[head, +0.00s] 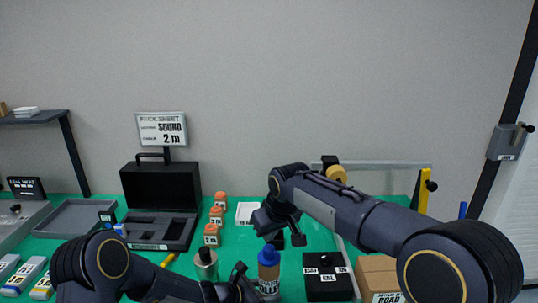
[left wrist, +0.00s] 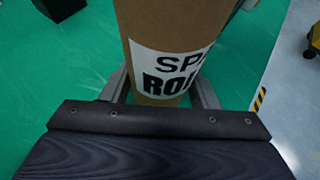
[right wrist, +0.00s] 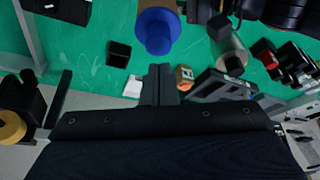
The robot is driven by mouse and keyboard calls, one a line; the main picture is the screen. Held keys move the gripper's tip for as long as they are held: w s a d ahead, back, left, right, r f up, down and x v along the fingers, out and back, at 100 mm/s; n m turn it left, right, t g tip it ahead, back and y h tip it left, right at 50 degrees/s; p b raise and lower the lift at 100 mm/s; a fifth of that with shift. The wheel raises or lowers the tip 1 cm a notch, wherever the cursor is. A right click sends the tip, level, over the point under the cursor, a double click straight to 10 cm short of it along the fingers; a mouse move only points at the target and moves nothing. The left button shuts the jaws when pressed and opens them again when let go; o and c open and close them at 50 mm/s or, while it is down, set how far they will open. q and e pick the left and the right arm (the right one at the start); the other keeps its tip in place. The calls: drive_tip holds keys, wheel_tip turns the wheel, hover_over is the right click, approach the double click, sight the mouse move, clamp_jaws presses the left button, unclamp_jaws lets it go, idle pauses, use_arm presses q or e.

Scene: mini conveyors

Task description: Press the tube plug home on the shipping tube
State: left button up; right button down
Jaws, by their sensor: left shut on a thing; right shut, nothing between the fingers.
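The shipping tube (head: 268,285) is a brown cardboard cylinder with a white label, standing upright at the lower middle of the head view. The blue tube plug (head: 268,257) sits at its top; how deep it sits cannot be told. My left gripper (head: 248,288) is shut on the tube; the left wrist view shows the tube (left wrist: 155,28) between its fingers. My right gripper (head: 282,236) is shut and empty, just above and behind the plug in the head view. In the right wrist view its closed fingers (right wrist: 160,82) are near the blue plug (right wrist: 156,32), apart from it in the picture.
A metal cylinder (head: 205,264) stands left of the tube. A black box (head: 325,285) and a cardboard box (head: 377,276) are on the right. Orange-topped containers (head: 212,235) and an open black case (head: 160,230) are behind left. Some green mat (head: 315,237) is bare.

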sight(270, 249)
drive_tip(key=shift+r, duration=2.35)
use_arm(q)
drive_tip(key=o, duration=0.8)
drive_tip(key=shift+o, duration=0.2)
